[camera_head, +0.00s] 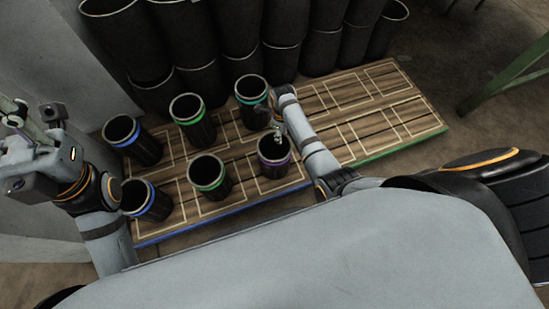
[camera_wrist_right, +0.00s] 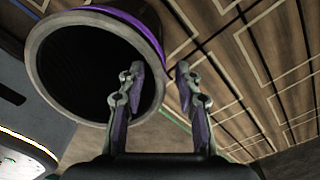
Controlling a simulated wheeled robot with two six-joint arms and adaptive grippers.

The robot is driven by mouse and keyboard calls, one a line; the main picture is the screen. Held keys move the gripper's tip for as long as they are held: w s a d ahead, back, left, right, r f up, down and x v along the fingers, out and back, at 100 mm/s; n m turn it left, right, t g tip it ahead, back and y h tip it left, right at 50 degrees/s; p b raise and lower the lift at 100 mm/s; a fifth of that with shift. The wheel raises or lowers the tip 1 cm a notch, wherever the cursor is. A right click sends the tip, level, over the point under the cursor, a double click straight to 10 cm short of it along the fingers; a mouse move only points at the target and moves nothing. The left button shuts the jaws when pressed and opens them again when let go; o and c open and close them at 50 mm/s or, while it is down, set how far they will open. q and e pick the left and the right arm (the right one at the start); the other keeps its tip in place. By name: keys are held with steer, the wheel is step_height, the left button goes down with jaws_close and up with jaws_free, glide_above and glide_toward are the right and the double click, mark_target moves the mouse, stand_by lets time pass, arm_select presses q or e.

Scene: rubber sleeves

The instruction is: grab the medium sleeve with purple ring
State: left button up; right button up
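The black sleeve with the purple ring (camera_head: 266,160) stands upright on the wooden board (camera_head: 370,130), in the front row at the right. In the right wrist view its purple ring (camera_wrist_right: 120,14) and wide dark mouth fill the upper left. My right gripper (camera_head: 279,134) is at its rim. In the right wrist view the right gripper (camera_wrist_right: 160,85) is open, one finger overlapping the mouth and the other outside the wall. Whether they touch the wall I cannot tell. My left gripper (camera_head: 22,112) is at the far left, away from the sleeves; its finger gap is unclear.
Green-ringed sleeves (camera_head: 207,175) and (camera_head: 190,112), a teal-ringed sleeve (camera_head: 252,95) and blue-ringed sleeves (camera_head: 135,140) and (camera_head: 148,203) stand around it. Taller dark containers (camera_head: 235,25) line the back. The board's right half is clear. A green metal leg (camera_head: 505,75) stands at right.

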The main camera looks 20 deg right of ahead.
jaws_close()
steer(key=shift+r, duration=0.15)
stand_by(0.5)
